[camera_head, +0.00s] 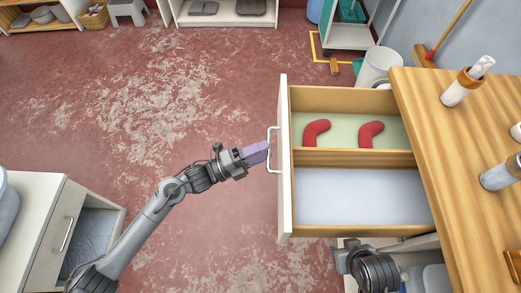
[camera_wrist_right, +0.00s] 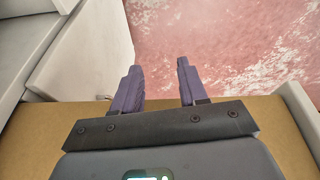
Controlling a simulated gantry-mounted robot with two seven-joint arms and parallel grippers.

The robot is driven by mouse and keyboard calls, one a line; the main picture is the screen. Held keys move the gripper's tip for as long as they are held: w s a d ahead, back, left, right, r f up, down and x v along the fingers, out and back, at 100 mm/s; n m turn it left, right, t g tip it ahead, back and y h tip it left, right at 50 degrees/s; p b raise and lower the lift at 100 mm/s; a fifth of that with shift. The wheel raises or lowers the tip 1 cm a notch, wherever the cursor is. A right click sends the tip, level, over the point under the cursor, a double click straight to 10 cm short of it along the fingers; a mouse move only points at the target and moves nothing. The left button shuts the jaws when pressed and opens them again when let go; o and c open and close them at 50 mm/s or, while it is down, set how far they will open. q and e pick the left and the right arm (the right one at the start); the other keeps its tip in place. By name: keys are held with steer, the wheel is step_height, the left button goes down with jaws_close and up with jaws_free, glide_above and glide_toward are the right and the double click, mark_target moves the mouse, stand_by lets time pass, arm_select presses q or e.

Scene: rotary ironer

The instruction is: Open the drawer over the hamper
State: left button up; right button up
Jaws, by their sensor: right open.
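A wide drawer (camera_head: 284,205) stands pulled out from under the wooden worktop. Its white front faces left, with a metal handle (camera_head: 269,165). My left gripper (camera_head: 266,148) is at the handle, its purple fingertips against or around the bar; whether they are closed on it I cannot tell. The drawer has two compartments: two red curved objects (camera_head: 317,131) lie in the far one and the near one looks empty. My right gripper is open and empty in the right wrist view (camera_wrist_right: 160,80), above a tan surface. No hamper is clearly identifiable.
The wooden worktop (camera_head: 425,130) at right carries several bottles. A white bin (camera_head: 378,66) stands behind the drawer. A white cabinet (camera_head: 30,205) with a handle is at lower left. The worn red floor (camera_head: 150,110) between is clear.

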arm_select(q)
steer(key=shift+a, duration=0.15)
steer(key=v, duration=1)
steer(key=shift+s+a, duration=0.2)
steer(key=shift+f, duration=0.15)
